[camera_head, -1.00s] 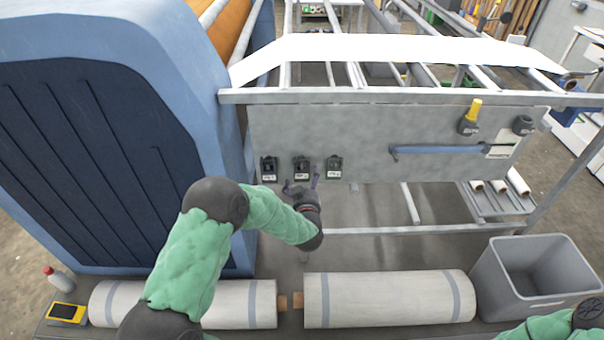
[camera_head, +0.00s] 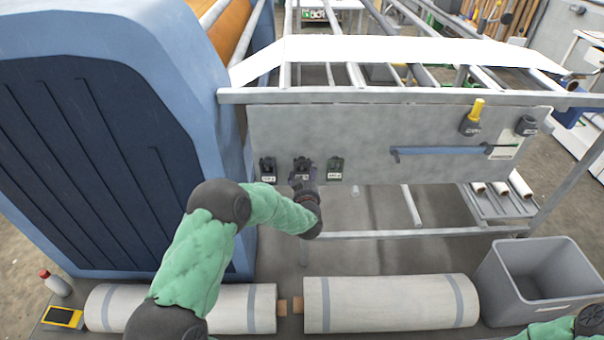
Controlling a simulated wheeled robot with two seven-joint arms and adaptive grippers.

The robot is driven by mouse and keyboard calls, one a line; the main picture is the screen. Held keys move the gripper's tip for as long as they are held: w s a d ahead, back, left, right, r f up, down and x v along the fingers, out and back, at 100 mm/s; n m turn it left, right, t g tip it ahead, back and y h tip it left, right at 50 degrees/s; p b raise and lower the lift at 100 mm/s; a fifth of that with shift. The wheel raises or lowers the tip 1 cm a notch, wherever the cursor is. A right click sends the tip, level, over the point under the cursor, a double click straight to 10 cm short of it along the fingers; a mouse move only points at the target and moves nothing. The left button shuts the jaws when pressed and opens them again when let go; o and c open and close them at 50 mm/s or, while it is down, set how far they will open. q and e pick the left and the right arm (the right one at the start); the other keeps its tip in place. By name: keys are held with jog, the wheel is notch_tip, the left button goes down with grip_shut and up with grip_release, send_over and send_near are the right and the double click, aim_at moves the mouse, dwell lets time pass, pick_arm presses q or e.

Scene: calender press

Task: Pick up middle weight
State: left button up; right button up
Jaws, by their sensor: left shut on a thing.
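Three small black weights hang in a row on the grey panel (camera_head: 370,135) of the press. The middle weight (camera_head: 302,165) is partly hidden behind my left gripper (camera_head: 303,178), which is shut on it at the panel. The left weight (camera_head: 268,169) and the right weight (camera_head: 335,168) hang on either side, apart from the gripper. My left arm reaches up from the bottom left. My right gripper is out of view; only part of the right arm shows at the bottom right corner.
Two wrapped rolls (camera_head: 390,303) lie along the front, with a grey bin (camera_head: 490,285) to their right. The blue press housing (camera_head: 175,100) stands close on the left. A blue bar (camera_head: 440,151) and a yellow-handled tool (camera_head: 477,108) are on the panel's right side.

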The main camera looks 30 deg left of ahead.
pick_arm(q)
jog(key=shift+r+p, duration=0.35)
jog(key=shift+r, duration=0.25)
jog(key=shift+r+p, duration=0.3)
jog(key=shift+r, duration=0.25)
jog(key=f+p+v, duration=0.1)
jog(key=v, duration=0.5)
jog(key=f+p+v, duration=0.1)
jog(key=v, duration=0.4)
jog(key=f+p+v, duration=0.1)
jog(key=v, duration=0.5)
jog(key=shift+s+d+f+p, duration=0.1)
jog(key=shift+s+d+p, duration=0.15)
jog(key=shift+s+p, duration=0.2)
jog(key=o, duration=0.7)
jog(key=c, duration=0.3)
jog(key=shift+c, duration=0.2)
